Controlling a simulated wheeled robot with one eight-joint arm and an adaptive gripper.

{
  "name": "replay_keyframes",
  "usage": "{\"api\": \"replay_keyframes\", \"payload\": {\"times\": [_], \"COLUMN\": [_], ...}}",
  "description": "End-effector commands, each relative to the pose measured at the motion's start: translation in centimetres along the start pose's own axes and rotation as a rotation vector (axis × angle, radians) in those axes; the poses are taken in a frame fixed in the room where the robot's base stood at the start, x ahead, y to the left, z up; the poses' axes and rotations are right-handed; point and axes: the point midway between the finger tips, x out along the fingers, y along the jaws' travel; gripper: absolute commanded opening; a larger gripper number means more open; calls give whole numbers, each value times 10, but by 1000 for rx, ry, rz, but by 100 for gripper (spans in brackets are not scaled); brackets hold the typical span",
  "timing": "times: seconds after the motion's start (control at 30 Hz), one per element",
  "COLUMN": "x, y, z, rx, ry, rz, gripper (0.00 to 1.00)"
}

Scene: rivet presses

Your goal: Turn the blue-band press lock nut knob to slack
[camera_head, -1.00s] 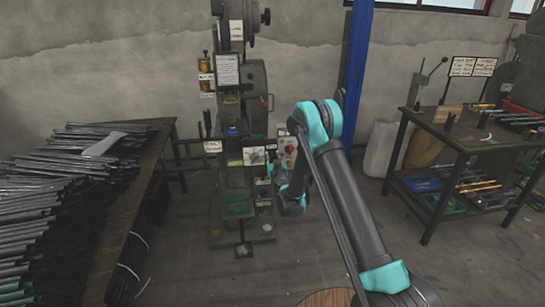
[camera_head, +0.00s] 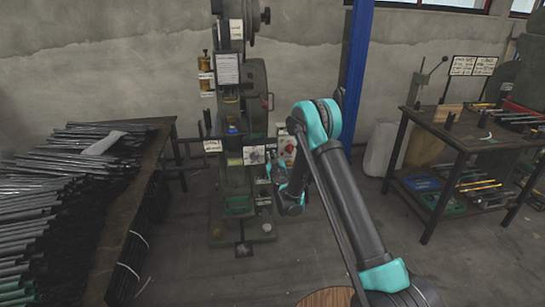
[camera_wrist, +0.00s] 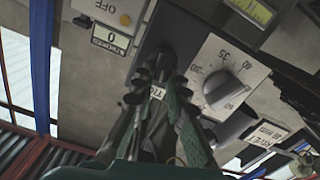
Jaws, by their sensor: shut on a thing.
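The press (camera_head: 230,110) with a small blue part on its column stands against the wall, left of the blue post. In the wrist view my gripper (camera_wrist: 160,66) is shut on a small dark knob (camera_wrist: 158,58) on the press's dark panel. The fingers cover most of the knob, so how far it is turned cannot be told.
Right of the knob in the wrist view is a grey dial knob (camera_wrist: 220,90) on a numbered scale. A rod-laden bench (camera_head: 150,190) stands left, a tool table (camera_head: 460,135) right.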

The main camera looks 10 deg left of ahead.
Motion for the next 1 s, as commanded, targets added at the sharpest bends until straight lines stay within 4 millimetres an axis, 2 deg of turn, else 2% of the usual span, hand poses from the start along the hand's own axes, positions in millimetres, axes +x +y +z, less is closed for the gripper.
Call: {"api": "replay_keyframes", "payload": {"times": [1.0], "x": [-1], "y": [-14], "z": [7], "rx": [-954], "ry": [1], "rz": [-2], "gripper": [0]}}
